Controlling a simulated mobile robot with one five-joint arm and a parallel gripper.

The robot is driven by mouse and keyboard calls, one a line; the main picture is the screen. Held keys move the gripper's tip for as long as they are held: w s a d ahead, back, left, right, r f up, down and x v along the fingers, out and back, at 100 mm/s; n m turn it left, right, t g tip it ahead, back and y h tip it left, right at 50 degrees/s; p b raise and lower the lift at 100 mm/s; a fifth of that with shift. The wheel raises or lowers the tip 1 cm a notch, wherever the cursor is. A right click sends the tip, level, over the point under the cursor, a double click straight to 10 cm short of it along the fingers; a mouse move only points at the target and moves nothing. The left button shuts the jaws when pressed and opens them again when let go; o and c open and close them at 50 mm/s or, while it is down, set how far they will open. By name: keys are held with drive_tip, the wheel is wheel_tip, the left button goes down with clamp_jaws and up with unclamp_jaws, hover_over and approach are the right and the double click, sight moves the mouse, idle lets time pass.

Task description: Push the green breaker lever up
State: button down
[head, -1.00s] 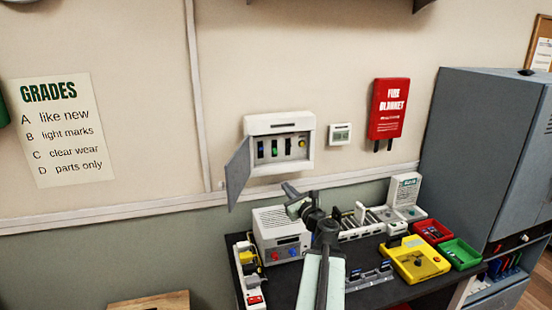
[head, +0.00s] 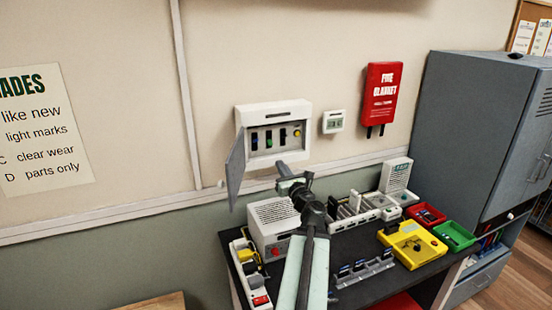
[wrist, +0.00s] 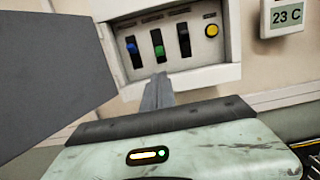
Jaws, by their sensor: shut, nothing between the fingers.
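The breaker box (head: 273,113) is on the wall with its grey door (head: 235,165) swung open to the left. In the wrist view the green breaker lever (wrist: 158,50) is the middle of three, with its green part low in its slot. A blue lever (wrist: 132,47) is left of it and a dark lever (wrist: 184,43) right of it. My gripper (wrist: 160,78) is shut and empty, its tips in front of the box's lower frame, just below the green lever in the picture. I see a gap between tips and lever; depth is hard to tell.
A yellow round button (wrist: 211,31) is right of the levers. The open door fills the left of the wrist view. A thermostat (head: 333,121) hangs right of the box. Below, the bench holds a white power unit (head: 275,226) and a yellow device (head: 412,245).

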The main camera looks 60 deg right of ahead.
sight(268, 147)
drive_tip(key=p+x, duration=0.1)
drive_tip(key=x, duration=0.8)
drive_tip(key=shift+w+d, duration=0.2)
drive_tip(key=shift+d, duration=0.1)
drive_tip(key=shift+s+r+p, duration=0.1)
drive_tip(key=shift+p, duration=0.2)
